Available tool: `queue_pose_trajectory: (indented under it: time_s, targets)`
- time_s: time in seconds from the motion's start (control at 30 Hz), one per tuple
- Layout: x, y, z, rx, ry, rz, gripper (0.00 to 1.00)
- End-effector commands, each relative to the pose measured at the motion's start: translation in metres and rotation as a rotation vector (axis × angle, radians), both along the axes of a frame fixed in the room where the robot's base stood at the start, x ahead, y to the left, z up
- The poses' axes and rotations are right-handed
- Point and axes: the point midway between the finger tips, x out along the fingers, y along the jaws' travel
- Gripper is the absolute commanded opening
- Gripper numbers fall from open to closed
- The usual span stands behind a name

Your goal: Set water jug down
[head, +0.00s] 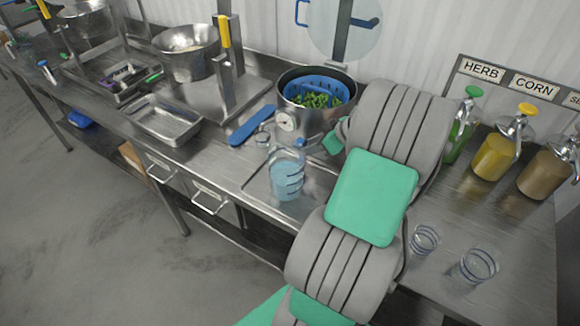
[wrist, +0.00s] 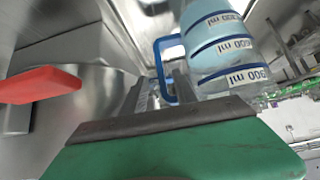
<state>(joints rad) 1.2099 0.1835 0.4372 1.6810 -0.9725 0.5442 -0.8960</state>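The water jug (head: 287,178) is clear with pale blue water and stands upright at the steel counter's front, left of my arm. I cannot tell whether its base touches the surface. In the wrist view the jug (wrist: 222,48) fills the upper right, with dark blue bands and ml marks. Its blue handle (wrist: 161,62) lies between the fingers of my gripper (wrist: 165,88), which look shut on it.
Behind the jug stands a steel pot (head: 309,121) with a blue basket of greens. A blue paddle (head: 252,125) and a steel tray (head: 165,119) lie left. Two glasses (head: 425,239) (head: 478,266) and several pump bottles (head: 494,153) stand right. A red handle (wrist: 40,86) shows in the wrist view.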

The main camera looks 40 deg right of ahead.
Motion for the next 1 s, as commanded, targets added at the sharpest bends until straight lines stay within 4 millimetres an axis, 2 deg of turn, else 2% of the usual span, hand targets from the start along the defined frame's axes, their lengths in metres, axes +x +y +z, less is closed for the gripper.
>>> queue_pose_trajectory:
  time_s: [0.2, 0.43, 0.83, 1.0]
  targets:
    - [0.025, 0.011, -0.023, 0.003, 0.001, 0.005, 0.35]
    - [0.026, 0.010, -0.027, 0.001, 0.000, 0.002, 0.35]
    - [0.025, 0.009, -0.027, 0.001, 0.000, -0.001, 0.02]
    - [0.025, 0.009, -0.026, 0.001, 0.000, -0.001, 0.00]
